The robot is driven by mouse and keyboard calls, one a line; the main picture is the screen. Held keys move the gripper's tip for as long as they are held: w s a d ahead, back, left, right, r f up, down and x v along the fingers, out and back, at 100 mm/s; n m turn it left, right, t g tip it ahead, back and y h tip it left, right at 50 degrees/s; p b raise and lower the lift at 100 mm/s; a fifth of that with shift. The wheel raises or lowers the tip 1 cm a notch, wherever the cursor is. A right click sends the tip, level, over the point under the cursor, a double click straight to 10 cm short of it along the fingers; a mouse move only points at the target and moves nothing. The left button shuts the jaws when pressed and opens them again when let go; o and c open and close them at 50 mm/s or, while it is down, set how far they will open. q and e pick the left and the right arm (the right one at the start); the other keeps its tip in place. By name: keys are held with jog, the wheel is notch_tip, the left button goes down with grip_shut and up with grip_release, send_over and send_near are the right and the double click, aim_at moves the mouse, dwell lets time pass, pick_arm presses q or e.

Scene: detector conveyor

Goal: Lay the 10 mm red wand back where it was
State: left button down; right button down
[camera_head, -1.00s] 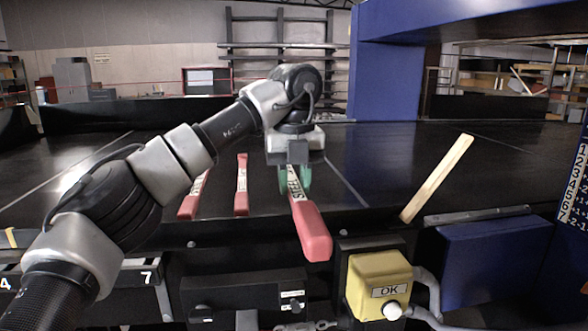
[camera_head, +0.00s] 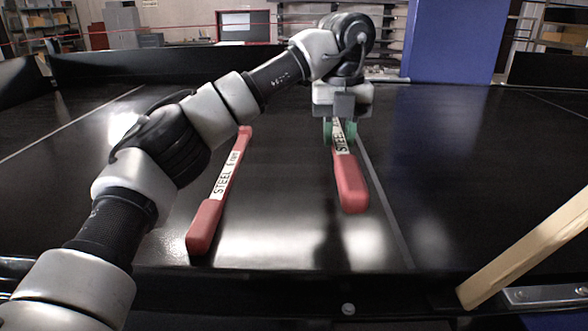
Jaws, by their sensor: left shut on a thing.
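My left gripper (camera_head: 340,130), with green finger pads, is shut on a red wand (camera_head: 350,183). The wand has a thick red handle pointing towards me and a white label reading STEEL; the size on it is covered. It is over the black belt, just left of a pale line; I cannot tell whether it touches the belt. A second red wand (camera_head: 219,190) lies on the belt to the left, its label reading STEEL with a size that looks like 6 mm. My right gripper is not in view.
The black belt (camera_head: 290,235) is bare between the two wands. A pale wooden stick (camera_head: 530,248) leans at the front right edge. A blue upright (camera_head: 455,42) stands at the back right. My left arm covers part of the belt at the left.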

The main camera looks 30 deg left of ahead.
pick_arm(q)
jog(key=p, duration=0.2)
send_over(288, 185)
notch_tip(288, 185, down, 5)
jog(key=shift+w+d+r, duration=0.1)
jog(key=shift+d, duration=0.05)
jog(key=shift+a+f, duration=0.25)
jog(key=shift+f, duration=0.05)
notch_tip(288, 185, down, 4)
jog(key=shift+r+p, duration=0.15)
jog(key=shift+p, duration=0.55)
jog(key=shift+f, duration=0.2)
jog(key=c, duration=0.9)
grip_release()
jog(key=shift+f, duration=0.1)
notch_tip(288, 185, up, 12)
jog(key=shift+r+b, duration=0.15)
jog(key=shift+b, duration=0.5)
